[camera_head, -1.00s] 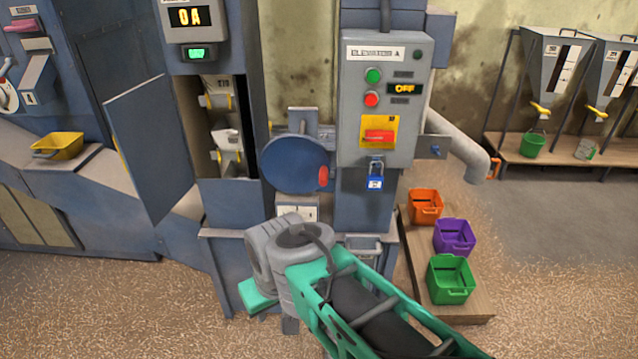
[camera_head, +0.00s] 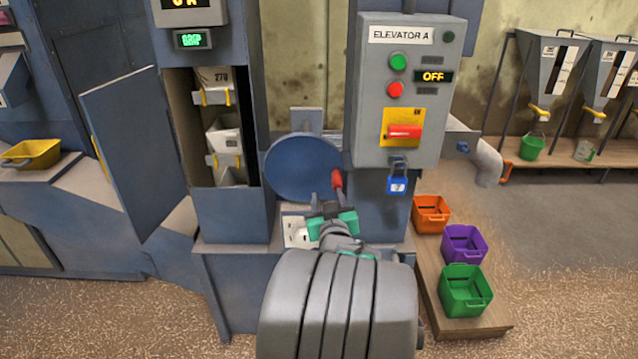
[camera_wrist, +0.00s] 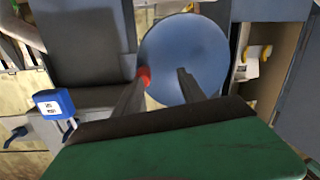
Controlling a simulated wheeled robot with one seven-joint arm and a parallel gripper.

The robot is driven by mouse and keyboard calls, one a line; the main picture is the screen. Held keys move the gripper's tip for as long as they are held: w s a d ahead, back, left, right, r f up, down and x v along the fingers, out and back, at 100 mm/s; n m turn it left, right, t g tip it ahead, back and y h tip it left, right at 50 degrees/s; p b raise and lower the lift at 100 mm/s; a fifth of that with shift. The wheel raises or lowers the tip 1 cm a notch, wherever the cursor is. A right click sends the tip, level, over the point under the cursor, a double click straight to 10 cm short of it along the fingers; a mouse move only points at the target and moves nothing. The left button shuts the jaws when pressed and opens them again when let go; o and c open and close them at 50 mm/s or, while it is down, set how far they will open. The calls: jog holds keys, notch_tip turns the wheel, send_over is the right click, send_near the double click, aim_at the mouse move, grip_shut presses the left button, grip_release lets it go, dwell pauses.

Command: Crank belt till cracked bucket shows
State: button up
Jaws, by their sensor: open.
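The blue crank wheel (camera_head: 300,168) is on the elevator front, with its red handle (camera_head: 337,181) at the lower right of the disc. My gripper (camera_head: 333,208) is open just below the handle. In the wrist view, the gripper fingers (camera_wrist: 158,85) point at the blue wheel (camera_wrist: 190,55), and the red handle (camera_wrist: 144,74) shows beside one finger. I cannot tell whether they touch. The open hatch shows white buckets (camera_head: 224,140) with yellow fittings on the belt. The upper bucket (camera_head: 214,85) is marked with a number like 270. No crack is clear.
The control box (camera_head: 405,90) reads OFF, with a red switch (camera_head: 404,132) and blue padlock (camera_head: 398,184). The hatch door (camera_head: 135,150) stands open at left. Orange (camera_head: 431,213), purple (camera_head: 464,244) and green (camera_head: 465,290) bins stand on a low platform at right.

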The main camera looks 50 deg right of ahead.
aim_at(337, 179)
jog(key=shift+m+h, duration=0.4)
jog(key=shift+h, duration=0.3)
jog(key=w+d, duration=0.1)
jog(key=d, duration=0.1)
jog(key=w+d, duration=0.1)
jog(key=d, duration=0.2)
jog(key=w+d+p, duration=0.1)
jog(key=d, duration=0.2)
jog(key=shift+w+r, duration=0.15)
jog(key=shift+r, duration=0.2)
jog(key=shift+c, duration=0.3)
jog(key=shift+a, duration=0.1)
grip_shut()
